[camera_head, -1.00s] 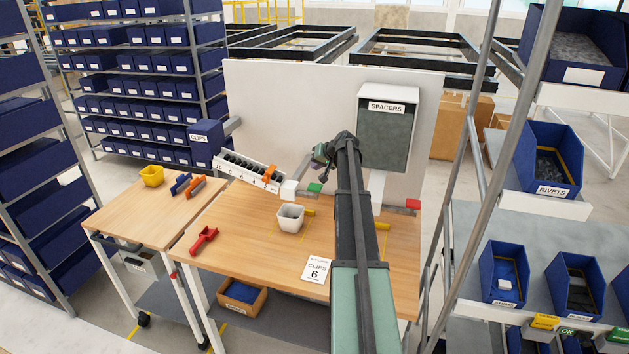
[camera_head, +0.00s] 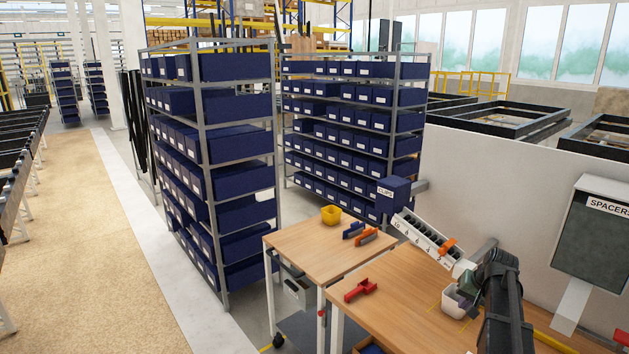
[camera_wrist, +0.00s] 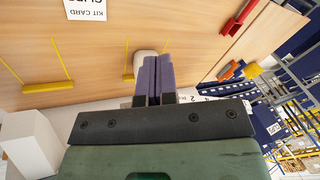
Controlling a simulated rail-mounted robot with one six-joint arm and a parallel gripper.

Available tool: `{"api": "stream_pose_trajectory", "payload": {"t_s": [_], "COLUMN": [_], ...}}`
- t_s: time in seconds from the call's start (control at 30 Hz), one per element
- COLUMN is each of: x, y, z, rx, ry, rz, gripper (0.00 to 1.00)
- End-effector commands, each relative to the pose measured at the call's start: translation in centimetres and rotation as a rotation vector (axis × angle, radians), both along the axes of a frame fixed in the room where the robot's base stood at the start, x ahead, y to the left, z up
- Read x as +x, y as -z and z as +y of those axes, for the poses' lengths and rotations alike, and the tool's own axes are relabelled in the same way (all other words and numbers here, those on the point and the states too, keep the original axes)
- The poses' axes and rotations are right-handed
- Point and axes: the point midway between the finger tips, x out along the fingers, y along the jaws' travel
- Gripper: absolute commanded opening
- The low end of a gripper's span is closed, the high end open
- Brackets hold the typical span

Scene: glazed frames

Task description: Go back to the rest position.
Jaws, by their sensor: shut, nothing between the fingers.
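My gripper (camera_wrist: 153,80) is shut and empty, its two purple fingers side by side in the wrist view. It points at the wooden workbench (camera_wrist: 190,35), and the fingers partly cover a white cup (camera_wrist: 145,53). In the head view my arm stands at the lower right over the bench (camera_head: 405,310), and the fingertips are hard to make out there. The white cup (camera_head: 455,302) sits just left of the arm, partly hidden by it. I cannot tell how high the gripper is above the bench.
A sloped numbered rack (camera_head: 430,240) stands behind the cup. A red tool (camera_head: 360,290) lies at the bench's left. A side table (camera_head: 300,245) holds a yellow bin (camera_head: 331,215). The spacers box (camera_head: 598,235) hangs on the panel at right. The aisle floor (camera_head: 90,240) at left is clear.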

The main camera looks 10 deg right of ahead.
Motion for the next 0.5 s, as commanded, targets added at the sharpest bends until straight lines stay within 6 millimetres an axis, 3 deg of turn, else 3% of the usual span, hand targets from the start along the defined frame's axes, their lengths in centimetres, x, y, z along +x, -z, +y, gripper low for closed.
{"api": "stream_pose_trajectory", "payload": {"t_s": [0.03, 0.2, 0.33, 0.4, 0.5], "x": [-2.6, -10.3, -15.6, -16.7, -16.3], "y": [2.2, 6.5, 9.3, 10.3, 10.7], "z": [5.3, 19.8, 28.3, 31.5, 34.2], "rx": [-0.020, -0.124, -0.213, -0.233, -0.242], "ry": [-0.051, -0.240, -0.410, -0.488, -0.553], "rz": [0.056, 0.234, 0.292, 0.286, 0.278], "gripper": [0.00, 0.00, 0.00, 0.00, 0.00]}}
